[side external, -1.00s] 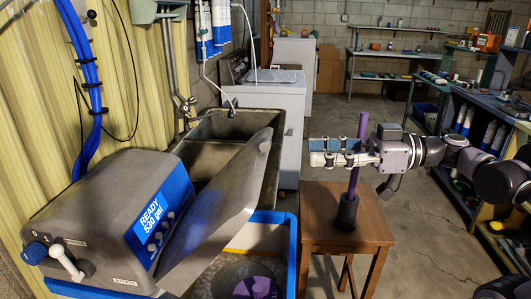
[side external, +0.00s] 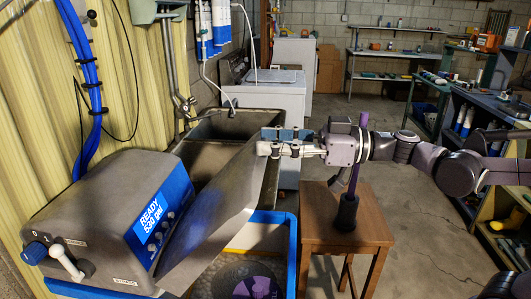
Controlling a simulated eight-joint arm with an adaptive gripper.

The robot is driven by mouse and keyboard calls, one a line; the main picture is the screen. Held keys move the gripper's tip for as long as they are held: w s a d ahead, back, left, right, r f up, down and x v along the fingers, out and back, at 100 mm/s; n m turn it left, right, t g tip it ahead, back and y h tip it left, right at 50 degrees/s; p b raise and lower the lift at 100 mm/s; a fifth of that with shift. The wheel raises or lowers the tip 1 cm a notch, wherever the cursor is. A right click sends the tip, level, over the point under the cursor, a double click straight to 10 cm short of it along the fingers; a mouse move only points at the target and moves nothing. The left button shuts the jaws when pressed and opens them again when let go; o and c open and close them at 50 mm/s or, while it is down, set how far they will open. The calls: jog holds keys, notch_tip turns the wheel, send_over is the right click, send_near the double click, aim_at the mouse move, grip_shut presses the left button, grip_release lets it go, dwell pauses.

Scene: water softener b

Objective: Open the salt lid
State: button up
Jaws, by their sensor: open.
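The grey salt lid (side external: 212,205) stands raised and tilted above the blue-rimmed tank (side external: 292,255), beside the grey control head (side external: 105,205) with its blue "READY 530 gal" display. The tank opening shows below the lid, with a purple round part (side external: 256,287) inside. My gripper (side external: 268,142) is open at the lid's upper right corner, its fingers pointing left. The fingertips overlap that corner in the picture and hide part of it; I cannot tell whether they touch it.
A wooden stool (side external: 345,228) with a dark upright post on it (side external: 347,212) stands right of the tank, under my gripper. A sink basin (side external: 205,127) lies behind the lid. Blue hoses (side external: 88,90) run down the left wall. Open floor (side external: 425,250) lies right of the stool.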

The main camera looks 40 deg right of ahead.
jog(key=shift+x, duration=0.9)
grip_shut()
jog(key=shift+r, duration=0.1)
